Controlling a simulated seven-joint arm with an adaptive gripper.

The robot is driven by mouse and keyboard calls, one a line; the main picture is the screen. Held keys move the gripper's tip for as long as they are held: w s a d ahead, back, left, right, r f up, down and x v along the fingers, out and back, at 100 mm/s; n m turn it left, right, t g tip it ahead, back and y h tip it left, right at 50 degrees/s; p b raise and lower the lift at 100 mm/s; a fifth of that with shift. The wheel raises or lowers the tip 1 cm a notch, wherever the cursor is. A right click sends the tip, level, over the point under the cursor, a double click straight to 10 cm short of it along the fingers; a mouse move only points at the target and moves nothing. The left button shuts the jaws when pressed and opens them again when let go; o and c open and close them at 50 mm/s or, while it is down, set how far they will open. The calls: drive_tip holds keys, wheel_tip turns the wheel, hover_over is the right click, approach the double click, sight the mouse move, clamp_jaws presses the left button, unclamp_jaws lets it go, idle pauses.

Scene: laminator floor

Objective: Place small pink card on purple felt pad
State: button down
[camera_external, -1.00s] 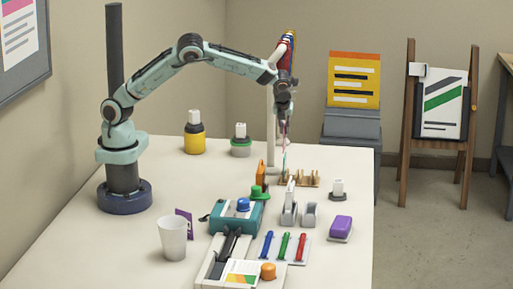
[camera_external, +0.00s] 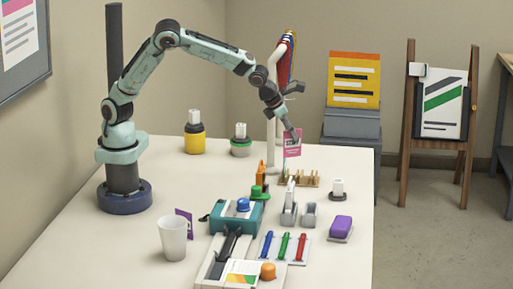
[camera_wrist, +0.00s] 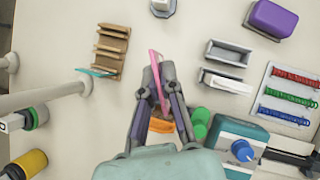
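The small pink card (camera_external: 292,148) hangs from the fingertips of my gripper (camera_external: 293,135), clear of the table near the wooden rack. In the wrist view the pink card (camera_wrist: 156,72) shows almost edge-on between the fingers of my gripper (camera_wrist: 158,88), which are closed on it. The purple pad (camera_external: 341,226) is a rounded block on a pale base at the right side of the table. The purple pad also shows at the upper right of the wrist view (camera_wrist: 273,17), apart from my gripper, with nothing on top.
A slotted wooden rack (camera_external: 300,180) stands below the card, and a white post (camera_external: 270,130) beside it. Grey holders (camera_external: 289,214), a pen tray (camera_external: 285,247) and a teal device (camera_external: 236,215) stand nearer the camera. The front right table edge is bare.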

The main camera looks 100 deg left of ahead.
drive_tip(key=w+d+r+m+h, duration=0.25)
drive_tip(key=d+m, duration=0.25)
drive_tip(key=d, duration=0.9)
hover_over(341, 221)
wheel_tip(341, 221, down, 10)
drive_tip(key=shift+f+m+t, duration=0.3)
drive_tip(key=shift+f+t, duration=0.1)
drive_tip(key=shift+f, duration=0.9)
drive_tip(key=shift+f, duration=0.1)
drive_tip(key=c, duration=1.2)
unclamp_jaws()
drive_tip(key=shift+c, duration=0.2)
